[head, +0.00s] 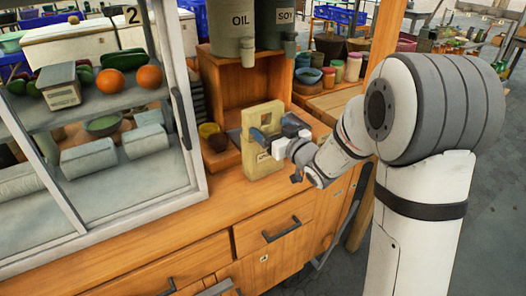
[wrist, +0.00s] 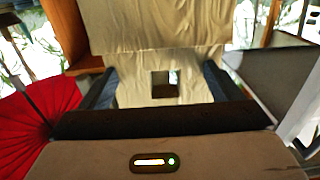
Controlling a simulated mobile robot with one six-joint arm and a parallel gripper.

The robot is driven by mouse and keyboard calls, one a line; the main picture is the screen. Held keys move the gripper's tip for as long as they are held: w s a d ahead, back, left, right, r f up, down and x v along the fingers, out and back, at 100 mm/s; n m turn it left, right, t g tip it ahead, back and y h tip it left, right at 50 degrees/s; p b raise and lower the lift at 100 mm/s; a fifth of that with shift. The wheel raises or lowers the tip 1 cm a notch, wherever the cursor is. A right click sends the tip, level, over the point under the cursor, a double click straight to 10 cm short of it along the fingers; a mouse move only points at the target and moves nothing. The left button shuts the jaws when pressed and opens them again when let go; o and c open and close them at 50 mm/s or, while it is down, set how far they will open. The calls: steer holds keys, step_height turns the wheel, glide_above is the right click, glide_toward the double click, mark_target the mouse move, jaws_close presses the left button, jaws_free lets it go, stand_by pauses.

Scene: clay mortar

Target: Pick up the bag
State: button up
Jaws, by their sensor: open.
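The bag is a cream, upright, block-like thing with a square hole through it. In the head view the bag (head: 257,166) stands on the wooden counter, in front of the open wooden cubby. My gripper (head: 266,137) is at its upper part and hides some of it. In the wrist view the bag (wrist: 150,32) fills the middle, its hole between the fingers. My gripper (wrist: 158,72) is open, one dark finger on each side of the bag. I cannot tell if either finger touches it.
A glass display case (head: 120,190) with oranges and trays stands at left. Containers marked OIL (head: 235,28) and SOY (head: 285,20) sit above the cubby (head: 235,90). A red ribbed thing (wrist: 40,120) is close to my gripper's left in the wrist view.

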steer(key=shift+a+p+x, duration=0.2)
steer(key=shift+p+x, duration=0.2)
steer(key=shift+x, duration=2.3)
steer(key=shift+s, duration=0.15)
